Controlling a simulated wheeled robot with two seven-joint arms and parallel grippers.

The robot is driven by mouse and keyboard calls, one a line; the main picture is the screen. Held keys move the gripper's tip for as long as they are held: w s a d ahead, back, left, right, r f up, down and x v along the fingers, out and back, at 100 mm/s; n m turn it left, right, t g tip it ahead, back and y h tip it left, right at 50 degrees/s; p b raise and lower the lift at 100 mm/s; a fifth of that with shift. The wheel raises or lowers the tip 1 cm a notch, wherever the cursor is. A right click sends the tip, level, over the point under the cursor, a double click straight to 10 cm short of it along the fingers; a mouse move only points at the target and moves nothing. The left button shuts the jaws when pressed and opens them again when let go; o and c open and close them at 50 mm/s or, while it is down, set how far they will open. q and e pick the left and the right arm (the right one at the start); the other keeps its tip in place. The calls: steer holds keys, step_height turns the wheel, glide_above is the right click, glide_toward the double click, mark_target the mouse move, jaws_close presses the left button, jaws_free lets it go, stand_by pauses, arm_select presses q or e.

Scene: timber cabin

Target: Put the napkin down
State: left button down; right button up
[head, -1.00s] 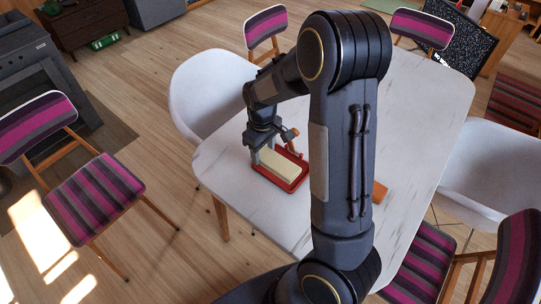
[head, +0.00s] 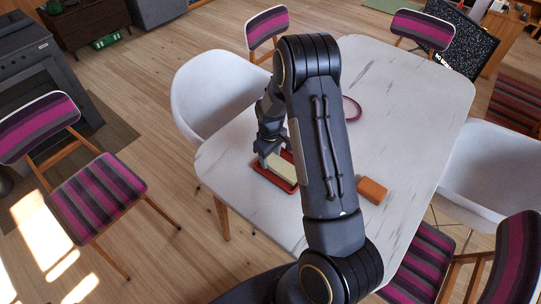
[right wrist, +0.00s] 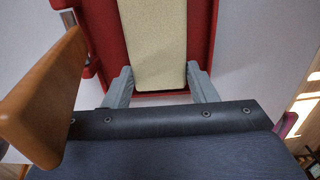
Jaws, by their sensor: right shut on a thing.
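The napkin (head: 283,167) is a cream, block-like piece inside a red tray-like holder (head: 262,181) on the white marbled table (head: 236,192). My right gripper (head: 268,158) reaches down over the holder, shut on the napkin. In the right wrist view, the gripper's grey fingers (right wrist: 160,72) stand on both sides of the near end of the napkin (right wrist: 156,40), with the red holder (right wrist: 201,30) around it. Whether the napkin rests on the holder's floor cannot be told. My left gripper is not in view.
A brown wooden piece (right wrist: 45,100) on a metal rod is close to the gripper in the right wrist view. An orange block (head: 372,190) and a thin dark red ring (head: 354,108) lie on the table. White chairs (head: 210,92) and striped chairs (head: 95,198) surround it.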

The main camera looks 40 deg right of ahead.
steer(key=shift+f, duration=0.15)
steer(key=o, duration=0.8)
steer(key=shift+c, duration=0.2)
step_height(320, 180, up, 12)
steer(key=s+a+r+m+t+y, duration=0.3)
steer(key=s+a+r, duration=0.3)
steer(key=s+r, duration=0.45)
steer(key=s+a+r+m+t, duration=0.2)
steer(key=s+a, duration=0.6)
steer(key=s, duration=0.5)
steer(key=shift+s+r+t+y+b, duration=0.15)
steer(key=shift+s+t+y+b, duration=0.15)
steer(key=shift+y+b, duration=0.1)
